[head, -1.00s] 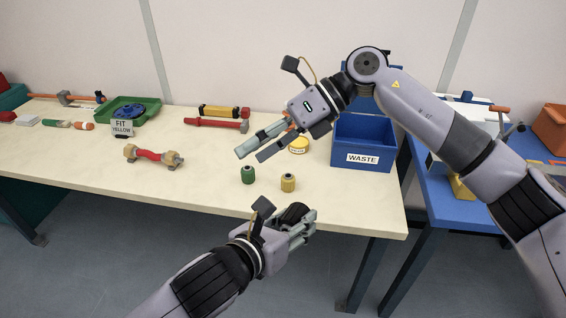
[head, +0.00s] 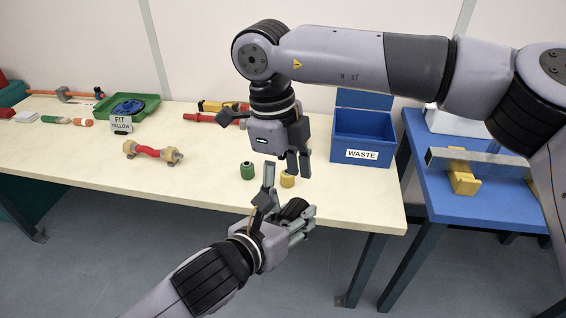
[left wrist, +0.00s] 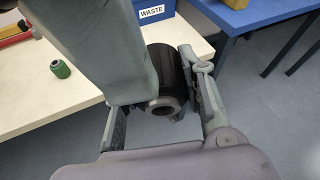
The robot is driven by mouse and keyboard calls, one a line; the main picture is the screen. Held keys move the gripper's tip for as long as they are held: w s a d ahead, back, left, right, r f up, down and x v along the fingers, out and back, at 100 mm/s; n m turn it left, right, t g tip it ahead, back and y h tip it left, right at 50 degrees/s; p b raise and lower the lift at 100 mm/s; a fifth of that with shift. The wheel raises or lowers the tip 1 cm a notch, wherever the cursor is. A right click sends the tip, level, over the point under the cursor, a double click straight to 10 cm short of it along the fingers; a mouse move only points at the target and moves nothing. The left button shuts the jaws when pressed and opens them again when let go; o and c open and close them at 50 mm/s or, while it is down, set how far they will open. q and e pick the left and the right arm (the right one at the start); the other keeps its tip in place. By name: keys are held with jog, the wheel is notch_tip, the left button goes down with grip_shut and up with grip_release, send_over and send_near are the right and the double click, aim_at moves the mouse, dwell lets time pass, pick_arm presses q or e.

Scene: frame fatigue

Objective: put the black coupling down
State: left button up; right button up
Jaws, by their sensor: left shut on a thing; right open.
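The black coupling (head: 294,209) is held in my left gripper (head: 302,227), which is shut on it in front of the table's front edge. In the left wrist view the coupling (left wrist: 162,72) sits between the fingers, its open bore facing the camera. My right gripper (head: 286,180) is open and empty, pointing down just above and behind the left one. A large grey finger, seemingly the right gripper's, covers part of the coupling in the left wrist view.
A green coupling (head: 247,170) and a yellow coupling (head: 287,181) stand near the table's (head: 215,184) front edge. The blue WASTE bin (head: 361,139) is at the right end. A red-and-tan part (head: 152,152) lies left. Bare tabletop lies between.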

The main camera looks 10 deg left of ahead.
aim_at(290, 207)
jog(key=f, duration=0.5)
jog(key=d+f, duration=0.1)
jog(key=f, duration=0.1)
jog(key=shift+s+f, duration=0.15)
jog(key=shift+s, duration=0.05)
jog(key=shift+s, duration=0.1)
jog(key=c, duration=1.2)
pick_arm(q)
jog(key=o, duration=1.4)
jog(key=shift+c, duration=0.2)
pick_arm(e)
jog(key=shift+c, duration=0.4)
